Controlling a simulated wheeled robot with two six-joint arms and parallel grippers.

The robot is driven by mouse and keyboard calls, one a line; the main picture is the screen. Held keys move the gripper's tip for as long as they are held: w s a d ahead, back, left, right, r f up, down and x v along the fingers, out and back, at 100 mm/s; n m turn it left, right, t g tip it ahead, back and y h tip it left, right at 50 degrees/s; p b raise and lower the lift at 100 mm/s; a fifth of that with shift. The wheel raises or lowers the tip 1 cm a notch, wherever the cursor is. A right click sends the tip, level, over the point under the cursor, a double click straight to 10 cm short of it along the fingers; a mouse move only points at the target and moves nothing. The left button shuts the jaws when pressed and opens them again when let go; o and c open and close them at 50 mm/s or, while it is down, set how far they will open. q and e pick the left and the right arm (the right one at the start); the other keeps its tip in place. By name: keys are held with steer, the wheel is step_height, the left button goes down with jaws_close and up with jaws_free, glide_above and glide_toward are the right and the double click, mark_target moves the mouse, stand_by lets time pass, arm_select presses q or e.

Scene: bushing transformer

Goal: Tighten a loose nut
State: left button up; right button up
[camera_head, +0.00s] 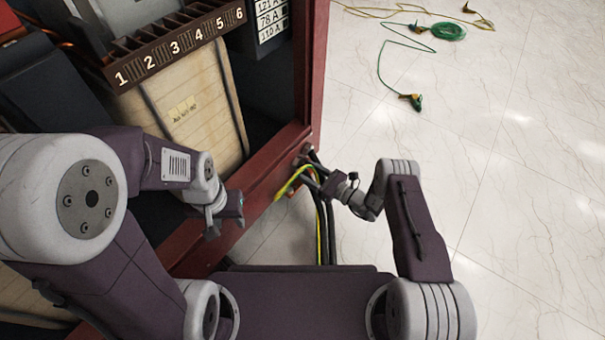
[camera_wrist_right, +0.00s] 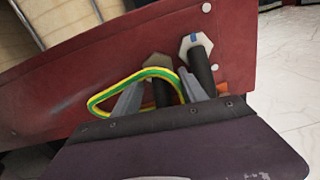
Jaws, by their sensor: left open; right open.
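The right wrist view shows two grey hex nuts on the red frame, each with a black cable or stud coming out. One nut (camera_wrist_right: 189,42) at upper right carries a blue mark; the other nut (camera_wrist_right: 157,61) is left of it, partly hidden by its cable. In the head view the nuts are too small to tell apart. My right gripper (camera_wrist_right: 162,82) is open just in front of the frame, its fingers on either side of the left cable; it also shows in the head view (camera_head: 325,184). My left gripper (camera_head: 227,212) is open over the frame's lower beam, away from the nuts.
The red frame (camera_head: 312,75) surrounds a transformer with a numbered strip (camera_head: 180,45). A green-yellow wire (camera_wrist_right: 110,92) loops beside the right gripper's fingers. Black cables (camera_head: 328,235) hang to the floor. Green and yellow leads (camera_head: 445,31) lie on open tiled floor.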

mark_target(298, 163)
steer(key=shift+b+x, duration=0.3)
steer(key=shift+x, duration=0.7)
jaws_close()
arm_select(q)
steer(key=shift+f, duration=0.6)
arm_select(e)
steer(key=shift+m, duration=0.3)
steer(key=m+p, duration=0.1)
steer(key=m, duration=0.1)
steer(key=shift+s+a+r+m, duration=0.1)
steer(key=shift+s+m, duration=0.05)
steer(key=shift+m, duration=0.25)
steer(key=m, duration=0.4)
steer(key=shift+s+a+r+p, duration=0.1)
steer(key=shift+s+p, duration=0.05)
steer(key=shift+p, duration=0.2)
steer(key=m, duration=0.4)
steer(key=shift+s+r, duration=0.1)
steer(key=shift+r, duration=0.05)
arm_select(q)
steer(key=shift+r+p, duration=0.3)
steer(key=shift+r, duration=0.75)
arm_select(e)
steer(key=shift+a+r+m, duration=0.1)
steer(key=shift+m, duration=1.8)
